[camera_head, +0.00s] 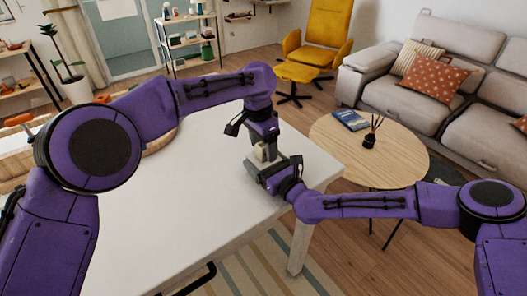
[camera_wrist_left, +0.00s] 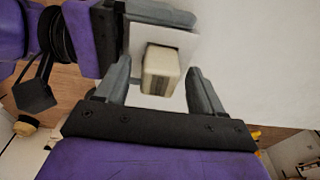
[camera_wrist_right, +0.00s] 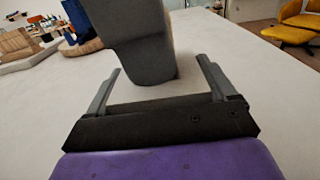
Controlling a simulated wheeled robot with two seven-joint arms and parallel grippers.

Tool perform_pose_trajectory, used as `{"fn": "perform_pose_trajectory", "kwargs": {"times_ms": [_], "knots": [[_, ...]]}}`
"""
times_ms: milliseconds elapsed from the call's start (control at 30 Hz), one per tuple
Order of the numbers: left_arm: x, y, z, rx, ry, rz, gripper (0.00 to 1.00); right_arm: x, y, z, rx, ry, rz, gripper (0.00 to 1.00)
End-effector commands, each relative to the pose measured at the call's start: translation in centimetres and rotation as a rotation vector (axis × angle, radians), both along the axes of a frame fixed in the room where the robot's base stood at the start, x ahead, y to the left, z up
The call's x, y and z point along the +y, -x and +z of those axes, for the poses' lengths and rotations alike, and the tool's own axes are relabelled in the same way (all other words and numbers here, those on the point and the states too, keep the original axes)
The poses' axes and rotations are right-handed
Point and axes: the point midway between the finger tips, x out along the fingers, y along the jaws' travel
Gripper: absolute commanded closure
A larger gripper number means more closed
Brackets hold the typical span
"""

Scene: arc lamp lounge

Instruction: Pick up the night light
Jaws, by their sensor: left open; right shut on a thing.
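The night light, a cream block on a flat white square plate, is in the left wrist view (camera_wrist_left: 160,72). It also shows small between the grippers in the head view (camera_head: 265,153). My right gripper (camera_wrist_right: 160,88) is shut on the pale plate, its fingers wide apart at the plate's two sides. My left gripper (camera_wrist_left: 160,92) is open, with a finger on each side of the cream block and gaps visible. A grey left finger hides much of the night light in the right wrist view. Whether the plate touches the table is unclear.
The white table (camera_head: 205,215) is clear around both grippers. A round wooden table (camera_head: 395,160) with a blue book (camera_head: 350,120) and a dark reed diffuser (camera_head: 370,140) stands to the right. A basket and other items lie at the table's left, partly behind my left arm.

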Motion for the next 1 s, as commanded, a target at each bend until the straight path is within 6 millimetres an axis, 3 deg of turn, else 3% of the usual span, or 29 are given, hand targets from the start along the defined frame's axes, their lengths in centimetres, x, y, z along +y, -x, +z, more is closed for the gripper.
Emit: {"fn": "perform_pose_trajectory", "kwargs": {"times_ms": [233, 267, 400, 433, 767, 1000], "knots": [[0.0, 0.0, -0.4, -0.001, 0.000, 0.000, 0.32, 0.0, 0.0, 0.0, 0.000, 0.000, -0.001, 0.61], [0.0, 0.0, -0.4, -0.001, 0.000, -0.001, 0.38, 0.0, 0.0, 0.0, 0.000, 0.000, -0.001, 0.61], [0.0, -0.1, -0.4, -0.001, 0.000, 0.000, 0.84, 0.0, 0.0, 0.0, 0.000, 0.000, -0.001, 0.61], [0.0, -0.1, -0.4, -0.001, 0.000, 0.000, 0.91, 0.0, 0.0, 0.0, 0.000, 0.000, -0.001, 0.61], [0.0, -0.1, 0.4, -0.004, 0.001, 0.000, 0.92, 0.0, 0.0, 0.0, 0.000, 0.000, -0.001, 0.61], [-0.1, -0.1, 6.0, -0.006, 0.002, -0.001, 0.92, 0.0, 0.0, 0.0, 0.000, 0.000, -0.001, 0.61]]}}
